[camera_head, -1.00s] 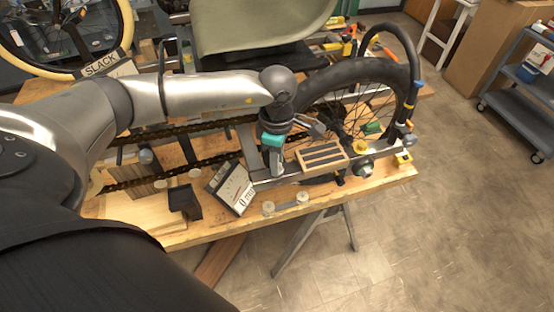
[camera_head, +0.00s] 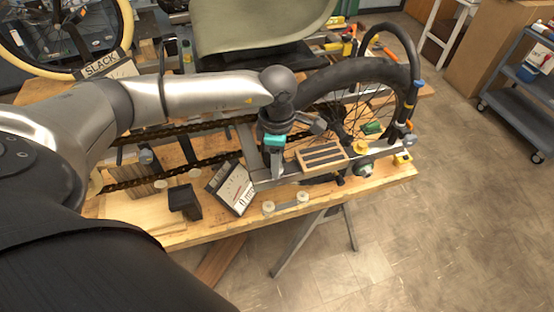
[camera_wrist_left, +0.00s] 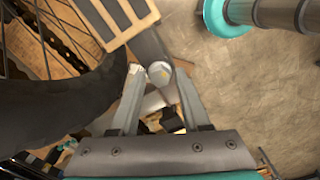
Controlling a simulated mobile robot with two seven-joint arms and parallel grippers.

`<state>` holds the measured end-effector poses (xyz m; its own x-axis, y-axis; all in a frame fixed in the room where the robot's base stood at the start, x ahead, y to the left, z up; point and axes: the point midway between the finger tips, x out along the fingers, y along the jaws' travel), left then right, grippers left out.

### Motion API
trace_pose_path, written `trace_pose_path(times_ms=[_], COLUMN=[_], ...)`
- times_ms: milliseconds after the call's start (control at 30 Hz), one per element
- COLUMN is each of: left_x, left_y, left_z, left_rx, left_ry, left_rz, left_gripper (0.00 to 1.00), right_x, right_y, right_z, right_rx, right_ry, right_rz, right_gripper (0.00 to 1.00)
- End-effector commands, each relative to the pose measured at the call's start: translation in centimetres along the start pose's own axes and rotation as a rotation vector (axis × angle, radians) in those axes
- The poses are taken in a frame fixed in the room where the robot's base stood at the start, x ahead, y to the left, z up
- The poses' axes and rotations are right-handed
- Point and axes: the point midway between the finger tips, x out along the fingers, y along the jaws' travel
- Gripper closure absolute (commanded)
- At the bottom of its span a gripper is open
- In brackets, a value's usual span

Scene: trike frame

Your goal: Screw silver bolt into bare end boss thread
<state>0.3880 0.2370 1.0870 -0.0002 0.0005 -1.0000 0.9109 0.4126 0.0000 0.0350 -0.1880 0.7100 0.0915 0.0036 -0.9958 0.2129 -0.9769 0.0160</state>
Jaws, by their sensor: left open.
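My left gripper (camera_head: 276,165) points down over the near side of the frame, beside the slotted wooden block. In the left wrist view, its two grey fingers (camera_wrist_left: 158,88) are apart. A small round silver head (camera_wrist_left: 160,72), likely the silver bolt, shows between the fingertips; I cannot tell whether they touch it. The bolt's shank is hidden. A round end fitting (camera_head: 364,169) with a greenish centre is at the frame's right end; I cannot tell whether it is the bare boss. My right gripper is not in view.
The slotted wooden block (camera_head: 322,156) is close to the right of the gripper, with the wheel (camera_head: 352,72) behind. A gauge card (camera_head: 231,187) stands at left. Floor is clear at the front right.

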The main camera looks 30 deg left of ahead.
Motion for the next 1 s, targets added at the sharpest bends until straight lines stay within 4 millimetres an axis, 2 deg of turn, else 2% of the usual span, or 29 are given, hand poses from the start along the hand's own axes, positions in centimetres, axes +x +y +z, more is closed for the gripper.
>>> trace_pose_path(times_ms=[633,800,1000], left_x=[0.02,0.0,0.0], left_y=[-0.03,-0.02,-0.01], left_z=[0.02,0.02,0.02], left_rx=[-0.74,-0.832,-0.836], left_ry=[-0.001,-0.001,0.0], left_rz=[-0.001,-0.001,0.0], left_gripper=[0.54,0.54,0.54], right_x=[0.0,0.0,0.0], right_y=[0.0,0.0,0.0], right_z=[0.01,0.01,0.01], right_rx=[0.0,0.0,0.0], right_ry=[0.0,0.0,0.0], right_rz=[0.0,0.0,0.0], right_gripper=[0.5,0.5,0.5])
